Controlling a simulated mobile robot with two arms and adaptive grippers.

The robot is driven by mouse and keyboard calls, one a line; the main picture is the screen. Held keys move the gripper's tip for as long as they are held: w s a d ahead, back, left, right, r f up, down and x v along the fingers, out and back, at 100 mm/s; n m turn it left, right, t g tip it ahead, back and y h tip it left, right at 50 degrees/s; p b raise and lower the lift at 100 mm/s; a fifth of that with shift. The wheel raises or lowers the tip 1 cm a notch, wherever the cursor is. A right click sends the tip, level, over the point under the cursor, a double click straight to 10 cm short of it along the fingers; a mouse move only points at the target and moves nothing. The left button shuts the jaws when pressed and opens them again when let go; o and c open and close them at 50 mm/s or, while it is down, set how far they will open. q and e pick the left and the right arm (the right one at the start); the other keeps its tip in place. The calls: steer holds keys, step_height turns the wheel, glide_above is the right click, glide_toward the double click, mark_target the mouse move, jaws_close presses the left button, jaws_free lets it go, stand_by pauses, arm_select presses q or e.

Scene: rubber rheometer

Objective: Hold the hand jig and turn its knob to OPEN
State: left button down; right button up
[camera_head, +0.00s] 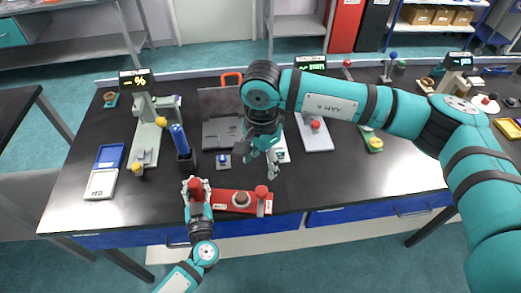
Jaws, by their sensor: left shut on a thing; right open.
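The hand jig (226,208) is a low red block lying near the front edge of the black bench. A round knob with a pale rim and dark top (241,199) sits on its middle. A post with a red ball (261,190) stands at its right end. My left gripper (196,184) is at the jig's left end, shut on a red handle (194,184). My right gripper (261,172) is open and empty, above the bench behind the jig's right half. The lettering on the jig is too small to read.
A blue cylinder on a dark stand (180,141) is close behind the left gripper. A grey panelled device (220,115) and a small block with a blue knob (223,160) stand behind the jig. The bench (330,185) is clear to the jig's right.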

arm_select(q)
steer(key=c, duration=1.1)
jaws_free()
